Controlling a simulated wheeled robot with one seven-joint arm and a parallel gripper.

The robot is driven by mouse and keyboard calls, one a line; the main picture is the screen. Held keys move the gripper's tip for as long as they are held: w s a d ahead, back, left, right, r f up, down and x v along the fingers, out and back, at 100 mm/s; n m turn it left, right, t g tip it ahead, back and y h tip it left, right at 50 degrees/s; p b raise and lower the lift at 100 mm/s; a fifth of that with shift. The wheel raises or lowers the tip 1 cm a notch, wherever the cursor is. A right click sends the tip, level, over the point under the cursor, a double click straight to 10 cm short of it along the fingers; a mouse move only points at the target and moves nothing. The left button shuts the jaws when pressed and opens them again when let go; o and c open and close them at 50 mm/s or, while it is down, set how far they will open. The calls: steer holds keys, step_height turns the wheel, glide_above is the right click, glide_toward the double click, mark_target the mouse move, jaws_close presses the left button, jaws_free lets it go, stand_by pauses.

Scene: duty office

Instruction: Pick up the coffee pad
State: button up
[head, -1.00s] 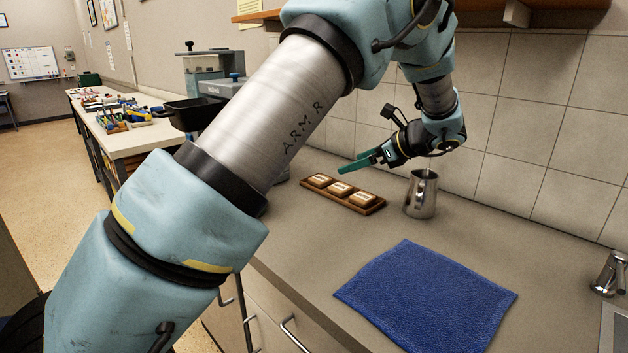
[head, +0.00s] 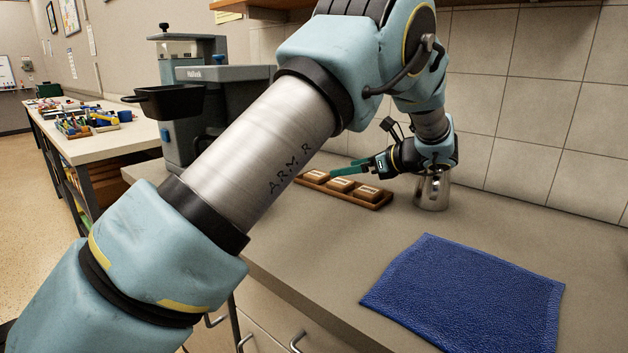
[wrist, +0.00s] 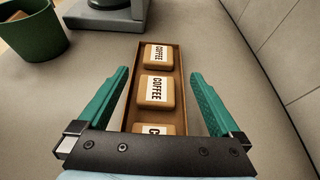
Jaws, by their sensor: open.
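Three tan coffee pads with white labels sit in a row in a narrow wooden tray (head: 380,205) on the counter. In the wrist view, the middle coffee pad (wrist: 155,91) and the far coffee pad (wrist: 158,56) show their labels, and the near coffee pad (wrist: 153,129) is partly hidden by my gripper's body. My gripper (wrist: 163,78) is open and empty, its green fingers on either side of the tray in that view. In the head view my gripper (head: 348,170) is low, just behind the tray, pointing left. Whether the fingers touch anything is unclear.
A steel pitcher (head: 432,192) stands just right of the tray, partly behind my wrist. A blue cloth (head: 465,292) lies on the front counter. A coffee machine (head: 225,75) stands at the left. A green container (wrist: 34,30) shows in the wrist view. The tiled wall is close behind.

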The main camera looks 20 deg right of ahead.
steer(key=x, duration=0.3)
steer(key=p+x, duration=0.1)
steer(key=x, duration=0.2)
steer(key=p+x, duration=0.1)
steer(key=x, duration=0.2)
steer(key=shift+s+a+f, duration=0.1)
steer(key=shift+f, duration=0.25)
steer(key=shift+c, duration=0.4)
